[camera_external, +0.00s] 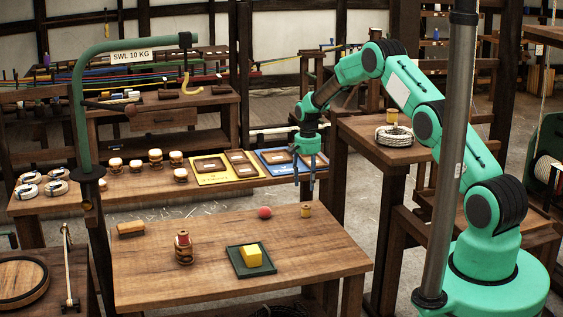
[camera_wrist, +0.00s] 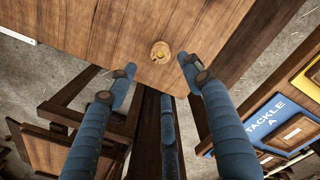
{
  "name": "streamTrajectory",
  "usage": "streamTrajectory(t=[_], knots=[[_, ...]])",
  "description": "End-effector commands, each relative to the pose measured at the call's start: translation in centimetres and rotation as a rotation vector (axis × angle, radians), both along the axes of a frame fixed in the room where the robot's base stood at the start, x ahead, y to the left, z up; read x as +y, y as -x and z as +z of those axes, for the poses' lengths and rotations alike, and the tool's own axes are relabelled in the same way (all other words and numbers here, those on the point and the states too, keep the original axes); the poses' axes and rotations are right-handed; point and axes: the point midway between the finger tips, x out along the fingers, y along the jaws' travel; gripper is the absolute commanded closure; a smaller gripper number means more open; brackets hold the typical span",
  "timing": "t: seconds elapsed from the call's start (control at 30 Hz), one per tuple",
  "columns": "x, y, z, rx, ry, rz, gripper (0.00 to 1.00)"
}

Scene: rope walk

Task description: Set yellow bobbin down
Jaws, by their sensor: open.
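The yellow bobbin (camera_external: 305,210) stands upright near the far right corner of the front wooden table (camera_external: 330,262). In the wrist view the bobbin (camera_wrist: 161,52) shows from above, with a wooden flange and a yellow centre, close to the table edge. My gripper (camera_external: 304,181) points down above the bobbin, with a gap between them. In the wrist view its blue fingers (camera_wrist: 157,64) are spread, with nothing between them, and the bobbin shows just beyond the tips.
A red ball (camera_external: 264,212) lies left of the bobbin. Behind are a yellow board (camera_external: 205,180) and a blue board (camera_external: 268,160).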

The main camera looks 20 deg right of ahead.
Motion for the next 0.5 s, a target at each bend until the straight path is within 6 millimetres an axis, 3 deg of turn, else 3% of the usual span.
streamTrajectory(t=[0.27,0.5], knots=[[-1.1,1.0,5.9,-0.03,-0.004,0.019,0.49],[-2.9,3.5,13.5,-0.068,-0.01,0.048,0.49]])
